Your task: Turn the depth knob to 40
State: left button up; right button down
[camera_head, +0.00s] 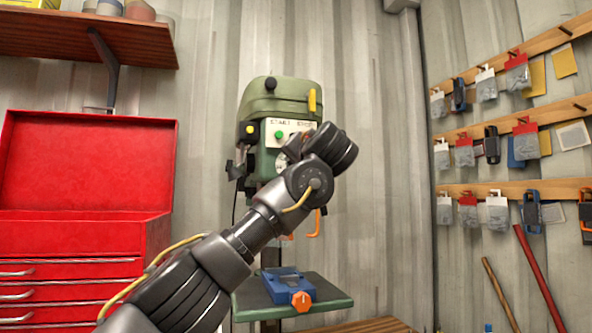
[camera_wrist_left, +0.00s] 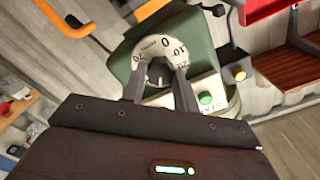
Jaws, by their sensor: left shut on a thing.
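The green drill press (camera_head: 281,103) stands before the corrugated wall in the head view. Its white depth dial (camera_head: 283,168) is partly covered by my left wrist there. In the left wrist view the dial (camera_wrist_left: 153,47) shows upside-down surroundings, with the marks 0, 10 and 70 readable. My left gripper (camera_wrist_left: 159,74) has its two fingers at the dial's centre, shut on the depth knob. My right gripper is in neither view.
A green start button (camera_head: 279,135) and a yellow knob (camera_head: 250,129) are close to the dial. Below, a blue vise (camera_head: 287,284) sits on the drill table (camera_head: 330,297). A red tool chest (camera_head: 75,240) stands left; hanging goods line the right wall.

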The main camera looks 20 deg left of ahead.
pick_arm(q)
jog(key=shift+f+n, duration=0.25)
jog(key=shift+n, duration=0.45)
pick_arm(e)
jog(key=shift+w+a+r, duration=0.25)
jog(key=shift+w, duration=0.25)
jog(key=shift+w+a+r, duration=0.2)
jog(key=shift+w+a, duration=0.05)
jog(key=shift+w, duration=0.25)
pick_arm(q)
jog(key=o, duration=1)
jog(key=shift+r, duration=0.1)
jog(key=shift+c, duration=0.2)
jog(key=shift+r, duration=0.1)
jog(key=shift+s+b, duration=0.1)
jog(key=shift+b, duration=0.2)
jog(key=b+v, duration=0.3)
jog(key=v, duration=0.7)
jog(key=shift+s+d+b, duration=0.3)
jog(key=shift+b, duration=0.1)
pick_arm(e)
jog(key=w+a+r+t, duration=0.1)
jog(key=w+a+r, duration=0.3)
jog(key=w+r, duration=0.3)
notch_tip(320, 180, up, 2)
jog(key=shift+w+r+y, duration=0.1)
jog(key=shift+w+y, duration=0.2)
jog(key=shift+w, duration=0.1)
